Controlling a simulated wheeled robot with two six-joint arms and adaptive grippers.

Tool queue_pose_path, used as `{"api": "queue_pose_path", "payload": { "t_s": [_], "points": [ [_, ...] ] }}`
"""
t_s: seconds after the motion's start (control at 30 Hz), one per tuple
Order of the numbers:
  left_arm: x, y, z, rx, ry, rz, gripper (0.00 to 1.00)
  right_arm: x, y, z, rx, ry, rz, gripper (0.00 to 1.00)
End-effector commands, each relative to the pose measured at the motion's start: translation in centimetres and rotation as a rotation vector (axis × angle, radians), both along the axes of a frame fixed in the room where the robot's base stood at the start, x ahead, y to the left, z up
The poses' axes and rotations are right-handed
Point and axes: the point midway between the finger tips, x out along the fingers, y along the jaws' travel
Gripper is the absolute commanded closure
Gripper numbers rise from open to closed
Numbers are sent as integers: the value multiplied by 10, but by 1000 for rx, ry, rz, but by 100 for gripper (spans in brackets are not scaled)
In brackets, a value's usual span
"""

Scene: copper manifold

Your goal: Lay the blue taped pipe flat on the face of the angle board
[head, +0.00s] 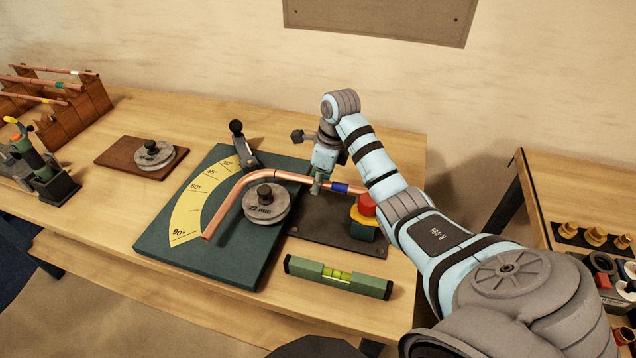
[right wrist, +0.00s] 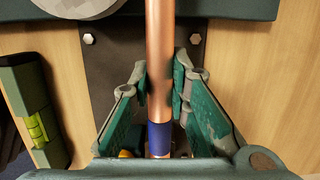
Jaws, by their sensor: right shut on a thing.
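The blue taped pipe is a bent copper pipe (head: 240,191) with a blue band near its right end. In the head view it curves over the green angle board (head: 165,246) around the grey 22 mm disc (head: 266,206), its left end over the yellow scale near 90°. I cannot tell whether it touches the board. My right gripper (head: 316,186) is shut on its straight part, just left of the blue band. In the right wrist view the copper pipe (right wrist: 160,45) runs between both fingers, with the blue band nearer the palm. My left gripper is not in view.
A dark plate (head: 312,228) with a red-topped button (head: 366,205) lies right of the board. A green level (head: 338,277) lies in front. A black-knobbed lever (head: 240,140) stands at the board's back edge. A wooden pipe rack (head: 85,112) stands far left.

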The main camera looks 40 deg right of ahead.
Motion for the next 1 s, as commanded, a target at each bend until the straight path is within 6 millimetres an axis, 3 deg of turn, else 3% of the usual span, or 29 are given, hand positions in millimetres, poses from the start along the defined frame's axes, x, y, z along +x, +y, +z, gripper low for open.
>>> {"api": "queue_pose_path", "payload": {
  "t_s": [0.7,1.0],
  "points": [
    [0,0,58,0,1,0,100,0,0,64,0,-2,0,100],
    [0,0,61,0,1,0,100,0,0,68,0,-1,0,100]
  ]
}}
